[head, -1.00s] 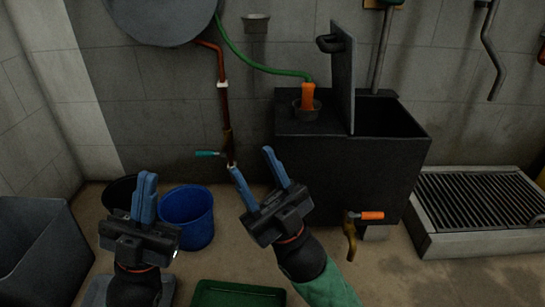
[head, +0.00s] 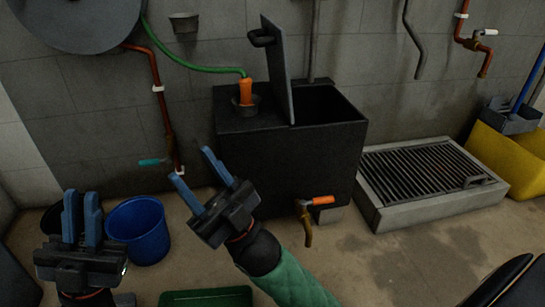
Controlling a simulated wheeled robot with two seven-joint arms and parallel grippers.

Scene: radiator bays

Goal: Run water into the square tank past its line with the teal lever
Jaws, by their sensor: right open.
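The square tank (head: 285,160) is a dark box against the wall in the head view. Its lid (head: 278,75) stands upright and the opening beside it is dark; I can see no water or line inside. The teal lever (head: 154,162) sits low on a red-brown pipe (head: 158,105), left of the tank. My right gripper (head: 191,165) is open and empty in front of the tank's left side, right of the lever in the picture, apart from it. My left gripper (head: 82,195) is at the lower left, its fingers close together; whether it is shut is unclear.
A green hose (head: 190,67) runs to an orange nozzle (head: 246,92) on the tank top. An orange-handled tap (head: 308,215) is on the tank front. A blue bucket (head: 138,230) stands below the lever. A floor grate (head: 425,170) and yellow container (head: 500,160) are right.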

